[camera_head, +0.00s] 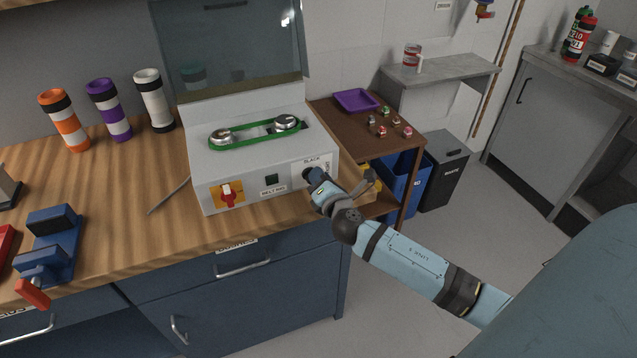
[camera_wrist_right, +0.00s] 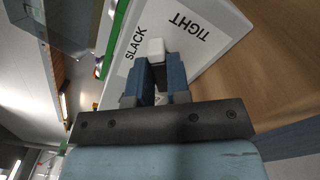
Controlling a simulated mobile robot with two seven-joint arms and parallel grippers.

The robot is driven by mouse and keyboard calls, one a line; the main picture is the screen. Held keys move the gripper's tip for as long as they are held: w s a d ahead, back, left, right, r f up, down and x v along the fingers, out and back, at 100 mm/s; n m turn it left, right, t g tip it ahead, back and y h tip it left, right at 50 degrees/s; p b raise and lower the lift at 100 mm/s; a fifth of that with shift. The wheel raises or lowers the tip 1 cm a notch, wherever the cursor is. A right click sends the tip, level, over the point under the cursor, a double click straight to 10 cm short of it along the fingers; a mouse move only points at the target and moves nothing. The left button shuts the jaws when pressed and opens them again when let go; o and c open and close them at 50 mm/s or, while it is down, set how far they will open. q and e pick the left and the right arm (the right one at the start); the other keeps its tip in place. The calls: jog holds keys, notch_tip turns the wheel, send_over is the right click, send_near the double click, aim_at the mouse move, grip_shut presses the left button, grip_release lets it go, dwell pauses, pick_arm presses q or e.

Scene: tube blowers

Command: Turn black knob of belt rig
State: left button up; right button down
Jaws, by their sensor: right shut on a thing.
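The belt rig (camera_head: 240,165) is a pale box on the wooden bench, with a green belt (camera_head: 250,138) around two pulleys on top. The black knob is hidden between the fingers, where a small white block (camera_wrist_right: 155,48) shows. I cannot read the knob's angle. My left gripper is out of view.
A clear cover (camera_head: 235,45) stands raised behind the belt. Orange, purple and white tubes (camera_head: 110,108) stand at the back left. A blue clamp-like device (camera_head: 52,240) is at the front left. A brown side table with a purple tray (camera_head: 356,100) stands to the right.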

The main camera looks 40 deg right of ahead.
jog(key=m, duration=0.1)
jog(key=m+b, duration=0.1)
jog(key=m, duration=0.1)
jog(key=shift+d+f, duration=0.15)
jog(key=shift+f, duration=0.15)
jog(key=shift+f+m+b, duration=0.15)
jog(key=shift+m+b, duration=0.4)
jog(key=shift+m, duration=0.65)
jog(key=shift+d+f+m+b, duration=0.1)
jog(key=shift+m+b, duration=0.2)
jog(key=shift+m, duration=1.1)
jog(key=c, duration=1.1)
grip_release()
